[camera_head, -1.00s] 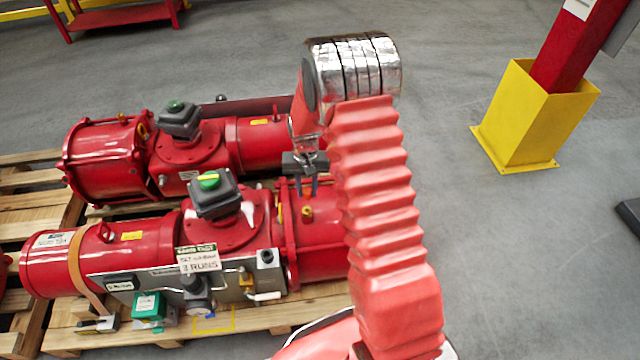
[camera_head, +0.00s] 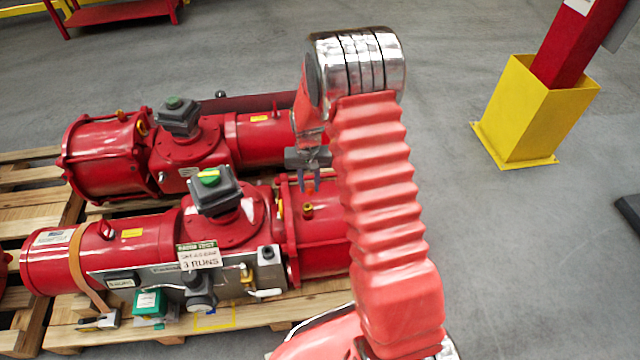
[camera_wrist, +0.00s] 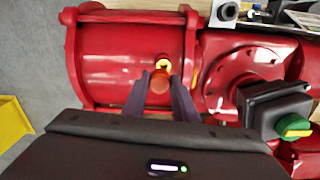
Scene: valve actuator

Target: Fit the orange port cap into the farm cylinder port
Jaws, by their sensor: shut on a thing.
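My gripper (camera_head: 308,182) hangs above the right-hand red cylinder of the nearer actuator. In the wrist view my gripper (camera_wrist: 160,90) is shut on the orange port cap (camera_wrist: 159,82), which sits between the fingertips. The cylinder port (camera_wrist: 163,61) shows as a yellow ring on top of the red cylinder (camera_wrist: 118,62), just beyond the cap in the picture. In the head view the brass-coloured port (camera_head: 308,209) stands below the fingertips. The cap is apart from the port in the picture; their height gap cannot be told.
A dark position indicator (camera_head: 214,190) with a green and yellow top stands left of my gripper. A grey panel (camera_head: 160,285) with a sign (camera_head: 198,256) fronts the actuator. A second red actuator (camera_head: 200,150) lies behind. A yellow post base (camera_head: 522,115) stands right on open floor.

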